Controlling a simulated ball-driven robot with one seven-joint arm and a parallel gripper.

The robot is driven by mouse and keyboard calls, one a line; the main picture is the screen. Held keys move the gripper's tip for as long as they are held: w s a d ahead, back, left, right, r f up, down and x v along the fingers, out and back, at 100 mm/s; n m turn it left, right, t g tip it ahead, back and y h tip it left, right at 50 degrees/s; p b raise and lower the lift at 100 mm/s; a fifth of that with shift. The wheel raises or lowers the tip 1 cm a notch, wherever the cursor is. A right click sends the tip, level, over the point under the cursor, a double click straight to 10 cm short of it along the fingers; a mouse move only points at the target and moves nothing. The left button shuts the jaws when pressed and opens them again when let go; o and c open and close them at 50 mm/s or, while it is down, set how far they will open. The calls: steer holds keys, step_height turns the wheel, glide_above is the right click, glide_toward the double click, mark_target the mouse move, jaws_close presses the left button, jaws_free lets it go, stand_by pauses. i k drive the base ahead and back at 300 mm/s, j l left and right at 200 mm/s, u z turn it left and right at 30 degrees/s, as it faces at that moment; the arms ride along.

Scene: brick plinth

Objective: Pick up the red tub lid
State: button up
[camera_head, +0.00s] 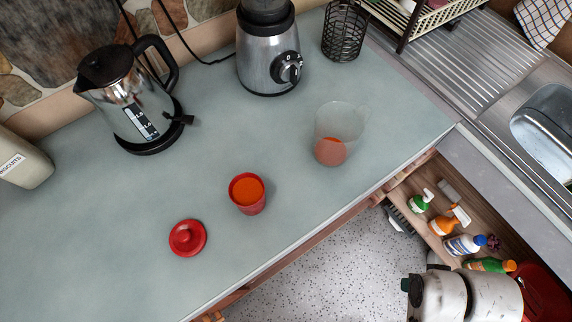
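The red tub lid (187,238) lies on the pale grey-green worktop (110,270) in the lower left part of the view. It is round, with a raised knob in its middle. A red tub (247,205) stands open just to the right of the lid and slightly farther up the picture, with orange contents showing. The lid and the tub are apart. I cannot make out my gripper in this view, and nothing covers the lid.
A clear jug (340,118) with orange-red contents stands right of the tub. A steel kettle (125,105) and a blender (268,60) stand behind. A wire holder (344,30) is farther right. The worktop around the lid is clear.

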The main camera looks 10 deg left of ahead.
mark_target(188, 238)
steer(key=u, duration=1.2)
